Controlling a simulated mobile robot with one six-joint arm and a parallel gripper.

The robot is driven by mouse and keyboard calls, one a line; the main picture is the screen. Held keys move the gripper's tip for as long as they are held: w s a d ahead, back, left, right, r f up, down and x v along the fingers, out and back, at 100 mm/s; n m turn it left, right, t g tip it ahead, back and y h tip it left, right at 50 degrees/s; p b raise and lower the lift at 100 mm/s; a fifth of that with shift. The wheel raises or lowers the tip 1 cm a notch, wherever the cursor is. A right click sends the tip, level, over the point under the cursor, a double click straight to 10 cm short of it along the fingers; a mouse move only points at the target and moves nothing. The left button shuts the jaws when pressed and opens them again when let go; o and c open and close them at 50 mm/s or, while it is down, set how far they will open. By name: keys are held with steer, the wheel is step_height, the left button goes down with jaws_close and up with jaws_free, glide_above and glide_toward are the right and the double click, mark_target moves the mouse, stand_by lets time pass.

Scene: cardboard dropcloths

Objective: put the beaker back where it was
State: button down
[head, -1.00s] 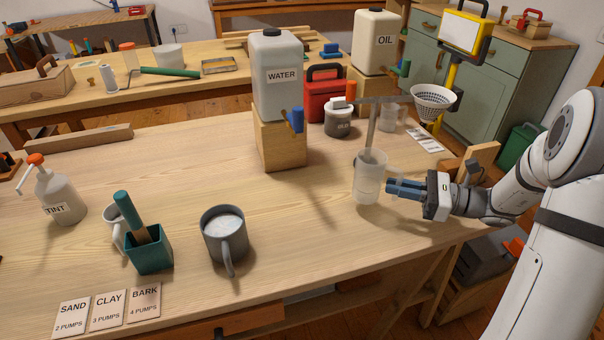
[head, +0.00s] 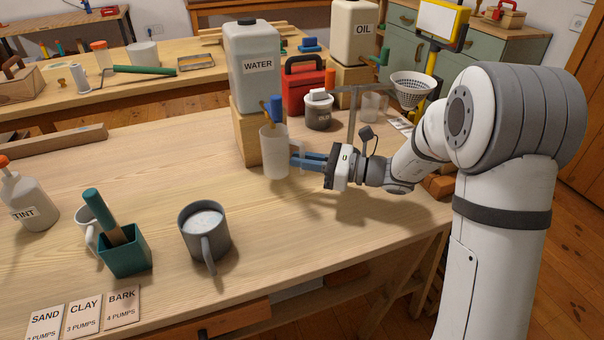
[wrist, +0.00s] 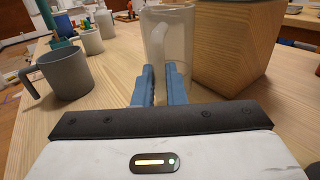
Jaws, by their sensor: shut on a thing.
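The beaker (head: 273,152) is a translucent, upright cup in the head view, in front of the water container's wooden stand. My gripper (head: 298,161) reaches it from the right with blue fingers shut on its handle side. In the wrist view the beaker (wrist: 165,42) stands just beyond my gripper (wrist: 160,88), with its pale handle between the fingers. I cannot tell whether its base touches the table.
The WATER container (head: 255,70) sits on a wooden block (head: 243,135) right behind the beaker. A grey mug (head: 205,235), a teal box (head: 125,252) and a TINT bottle (head: 30,200) stand to the left.

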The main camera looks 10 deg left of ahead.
mark_target(302, 173)
steer(key=shift+a+f+b, duration=0.15)
steer(key=shift+f+b, duration=0.2)
steer(key=shift+f, duration=0.55)
steer(key=shift+a+f+b, duration=0.1)
steer(key=shift+f+b, duration=0.2)
steer(key=shift+f, duration=0.55)
steer(key=shift+f, duration=0.15)
steer(key=c, duration=1.5)
jaws_free()
